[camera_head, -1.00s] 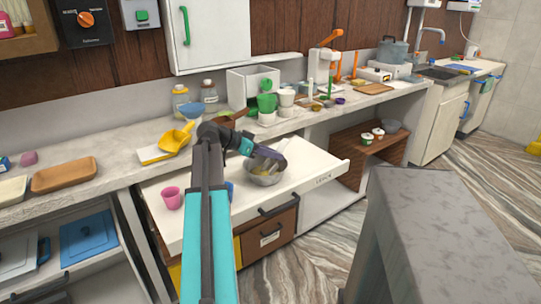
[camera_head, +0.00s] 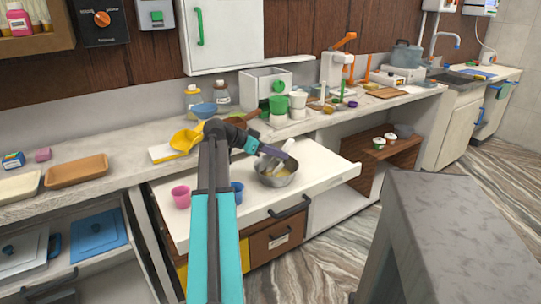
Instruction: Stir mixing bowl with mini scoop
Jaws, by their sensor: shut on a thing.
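The metal mixing bowl (camera_head: 290,181) stands on the white pull-out board, with something yellowish inside. My gripper (camera_head: 268,161) is over the bowl, its pale fingers pointing down towards the opening.
A pink cup (camera_head: 181,196) and a blue cup (camera_head: 237,191), partly behind my arm, stand on the white board (camera_head: 325,172). A yellow scoop (camera_head: 186,139), a wooden tray (camera_head: 77,170), jars and green and white cups line the counter behind. A grey block (camera_head: 440,210) fills the right foreground.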

